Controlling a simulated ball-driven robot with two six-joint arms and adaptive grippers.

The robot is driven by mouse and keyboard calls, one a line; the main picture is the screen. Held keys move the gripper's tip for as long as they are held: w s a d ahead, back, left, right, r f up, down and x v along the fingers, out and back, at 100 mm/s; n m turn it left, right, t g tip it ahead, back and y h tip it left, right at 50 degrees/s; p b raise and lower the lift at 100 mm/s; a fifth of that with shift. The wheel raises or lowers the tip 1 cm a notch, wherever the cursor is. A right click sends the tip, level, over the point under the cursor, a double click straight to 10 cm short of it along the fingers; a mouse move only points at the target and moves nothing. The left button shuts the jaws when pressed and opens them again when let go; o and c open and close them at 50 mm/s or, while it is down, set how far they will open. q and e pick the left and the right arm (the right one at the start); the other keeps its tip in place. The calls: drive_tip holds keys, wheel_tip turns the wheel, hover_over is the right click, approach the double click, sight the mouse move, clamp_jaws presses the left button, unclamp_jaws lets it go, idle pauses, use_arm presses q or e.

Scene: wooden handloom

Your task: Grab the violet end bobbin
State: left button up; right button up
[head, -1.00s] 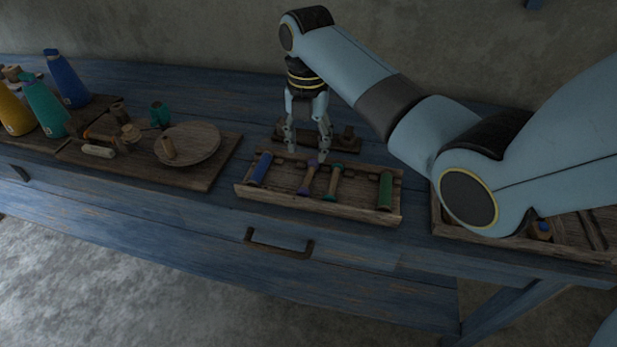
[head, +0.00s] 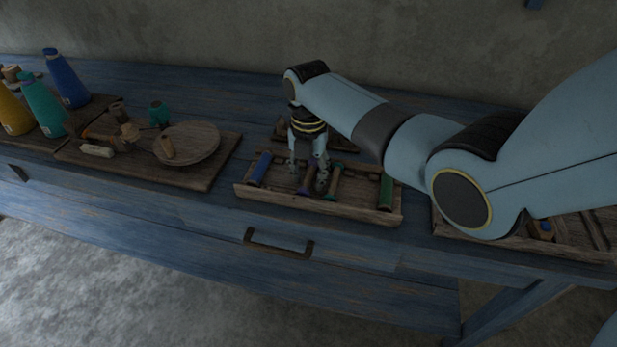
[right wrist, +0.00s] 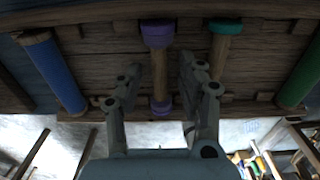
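The violet end bobbin (head: 305,189) lies in the shallow wooden tray (head: 292,203), partly hidden by my right gripper in the head view. In the right wrist view the bobbin (right wrist: 158,36) shows violet ends and a brown wooden middle. My right gripper (head: 308,176) is open and points down over the tray. In the right wrist view its two fingers (right wrist: 160,74) stand either side of the bobbin's middle, with gaps on both sides. My left gripper is not in view.
A teal-ended bobbin (head: 334,181) lies close to the right finger. A blue spool (head: 261,168) and a green spool (head: 386,192) lie at the tray's ends. A board with a round plate (head: 195,140) is to the left. Another tray (head: 575,249) is at the right.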

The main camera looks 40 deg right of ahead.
drive_tip(key=c, duration=0.7)
drive_tip(key=shift+o, duration=0.2)
